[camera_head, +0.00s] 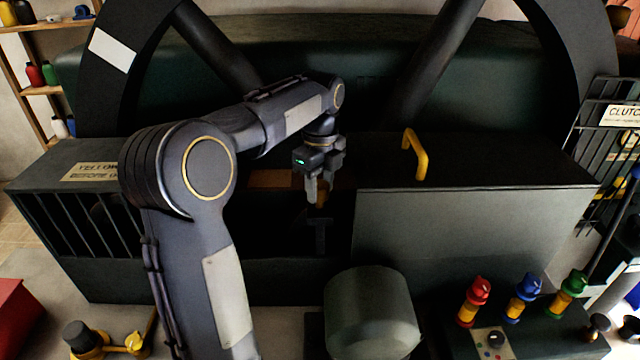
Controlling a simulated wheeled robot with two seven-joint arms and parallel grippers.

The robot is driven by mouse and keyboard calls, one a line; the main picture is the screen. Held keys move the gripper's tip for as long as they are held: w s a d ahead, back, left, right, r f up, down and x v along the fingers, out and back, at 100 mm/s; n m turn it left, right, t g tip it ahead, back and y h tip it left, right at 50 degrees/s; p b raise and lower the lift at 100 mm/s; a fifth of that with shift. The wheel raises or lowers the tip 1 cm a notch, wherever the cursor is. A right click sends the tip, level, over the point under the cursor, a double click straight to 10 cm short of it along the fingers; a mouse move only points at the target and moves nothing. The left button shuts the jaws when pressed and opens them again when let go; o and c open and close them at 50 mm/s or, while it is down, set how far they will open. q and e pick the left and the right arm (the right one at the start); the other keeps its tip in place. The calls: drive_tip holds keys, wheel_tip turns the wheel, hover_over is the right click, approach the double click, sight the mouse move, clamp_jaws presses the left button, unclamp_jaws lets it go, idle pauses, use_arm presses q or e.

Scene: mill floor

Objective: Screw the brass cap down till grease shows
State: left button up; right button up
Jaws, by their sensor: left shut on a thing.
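My left gripper (313,192) reaches down in the middle of the head view, over the dark gap between the slatted guard and the grey panel. Its fingers are close together, shut on a small brass-coloured piece, the brass cap (322,192), which shows just beside the fingers. The fingers and the gloom hide most of the cap. A dark upright post (320,236) stands below it. No grease can be made out. My right gripper is not in view.
A yellow handle (415,154) stands on the dark housing top, right of my gripper. A rounded grey-green casing (370,312) is in front. Red (473,300), blue (523,298) and green (569,293) topped pieces stand at lower right. A large spoked wheel (578,60) rises behind.

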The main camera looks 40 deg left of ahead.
use_arm(q)
drive_tip(key=n+p, duration=0.2)
drive_tip(key=n, duration=0.2)
drive_tip(key=shift+r+n, duration=0.15)
drive_tip(key=shift+n, duration=0.15)
drive_tip(key=n+p, duration=0.2)
drive_tip(key=n, duration=0.4)
drive_tip(key=shift+p, duration=0.35)
drive_tip(key=n+p, duration=0.1)
drive_tip(key=n, duration=0.5)
drive_tip(key=shift+n+p, duration=0.3)
drive_tip(key=shift+n, duration=0.1)
drive_tip(key=n+p, duration=0.1)
drive_tip(key=n, duration=0.4)
drive_tip(key=shift+n, duration=0.3)
drive_tip(key=o, duration=1)
